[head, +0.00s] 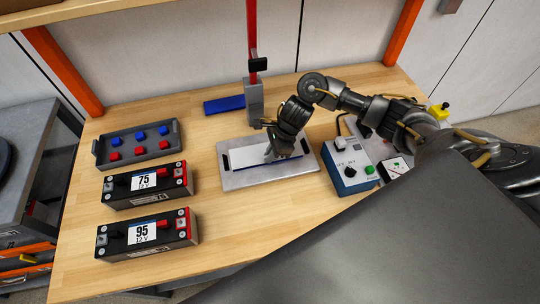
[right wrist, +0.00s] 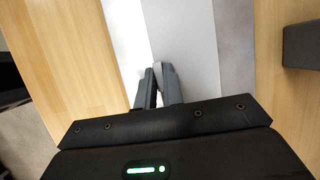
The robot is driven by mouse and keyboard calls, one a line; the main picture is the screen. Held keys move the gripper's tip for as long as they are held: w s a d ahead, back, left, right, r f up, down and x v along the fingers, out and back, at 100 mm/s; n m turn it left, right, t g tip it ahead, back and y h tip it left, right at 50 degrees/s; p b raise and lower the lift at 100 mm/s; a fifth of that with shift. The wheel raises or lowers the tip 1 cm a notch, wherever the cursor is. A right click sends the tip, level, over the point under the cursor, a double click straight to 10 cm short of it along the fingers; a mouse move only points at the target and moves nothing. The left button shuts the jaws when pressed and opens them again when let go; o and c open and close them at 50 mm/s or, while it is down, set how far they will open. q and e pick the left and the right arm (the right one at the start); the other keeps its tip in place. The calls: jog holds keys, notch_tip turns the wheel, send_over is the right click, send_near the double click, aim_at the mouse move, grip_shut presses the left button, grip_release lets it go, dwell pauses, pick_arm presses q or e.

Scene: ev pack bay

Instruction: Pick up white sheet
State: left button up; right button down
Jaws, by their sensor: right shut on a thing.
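The white sheet (head: 250,155) lies along the grey tray (head: 232,182) in the middle of the bench, with a thin blue edge showing along its front side. My right gripper (head: 279,154) reaches down onto the sheet from the right and hides part of it. In the right wrist view its fingers (right wrist: 159,75) are close together, shut on the sheet, at the line where a bright white area (right wrist: 125,35) meets a light grey one. What lies between the fingertips is hidden. My left gripper is out of view.
Two batteries, marked 75 (head: 122,193) and 95 (head: 122,244), and a dark tray (head: 110,160) of red and blue pieces stand at left. A blue box with knobs (head: 347,178) stands close at right. A red post (head: 252,35) and blue strip (head: 224,104) are behind.

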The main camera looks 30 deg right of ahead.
jog(key=s+a+r+b, duration=0.1)
jog(key=s+a+r, duration=0.3)
jog(key=s+r, duration=0.8)
jog(key=shift+s, duration=0.75)
